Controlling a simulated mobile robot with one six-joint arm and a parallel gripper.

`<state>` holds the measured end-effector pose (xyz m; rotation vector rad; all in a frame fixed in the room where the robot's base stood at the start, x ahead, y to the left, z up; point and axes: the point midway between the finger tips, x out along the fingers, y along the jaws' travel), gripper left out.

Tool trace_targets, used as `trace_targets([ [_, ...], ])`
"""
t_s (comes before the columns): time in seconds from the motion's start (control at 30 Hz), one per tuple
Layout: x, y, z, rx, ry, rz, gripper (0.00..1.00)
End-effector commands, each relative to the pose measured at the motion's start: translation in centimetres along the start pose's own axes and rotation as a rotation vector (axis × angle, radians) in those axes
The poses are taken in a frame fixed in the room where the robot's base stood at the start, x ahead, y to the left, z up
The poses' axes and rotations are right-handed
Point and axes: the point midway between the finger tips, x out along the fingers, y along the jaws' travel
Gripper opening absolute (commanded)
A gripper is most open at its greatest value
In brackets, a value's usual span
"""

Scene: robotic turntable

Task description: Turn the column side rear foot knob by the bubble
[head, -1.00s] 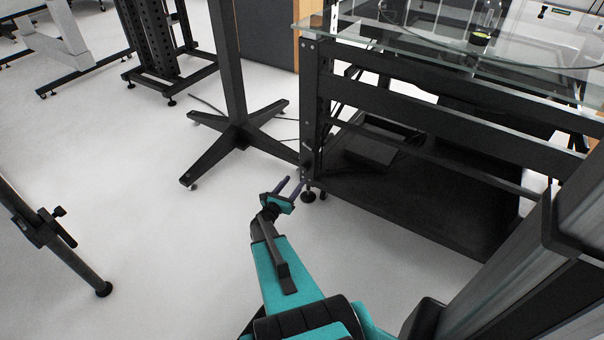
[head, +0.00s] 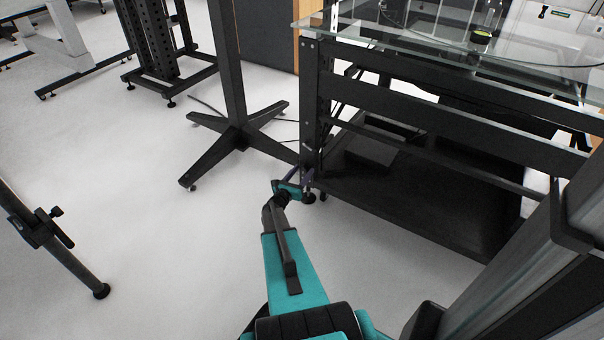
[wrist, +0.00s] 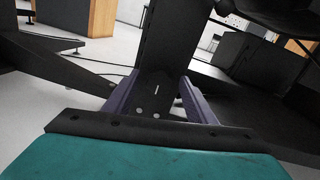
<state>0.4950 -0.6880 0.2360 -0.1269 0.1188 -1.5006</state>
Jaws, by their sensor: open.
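The black frame with the glass top (head: 440,45) stands on the right. Its near-left leg (head: 309,110) runs down to a dark foot knob (head: 308,197) at the floor, partly behind my gripper. My gripper (head: 298,174) is at the bottom of this leg, with its fingers open. In the wrist view, the leg (wrist: 163,50) stands between the two purple fingers of my gripper (wrist: 160,82); contact cannot be told. The knob cannot be made out there.
A black star-footed stand (head: 236,135) is close left of the leg. A dark lower shelf (head: 430,205) extends right of the leg. A tripod-like pole (head: 65,255) stands at far left. The pale floor (head: 150,240) between is clear.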

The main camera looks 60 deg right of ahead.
Motion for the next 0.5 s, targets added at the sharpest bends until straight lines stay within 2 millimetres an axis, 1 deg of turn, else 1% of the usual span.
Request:
trace_targets([
  [0.03,-0.01,-0.01,0.0,0.0,0.0,0.0,0.49],
  [0.27,-0.02,-0.02,-0.02,0.0,0.0,0.0,0.1],
  [0.5,0.07,-0.11,-0.04,-0.01,0.001,-0.002,0.1],
])
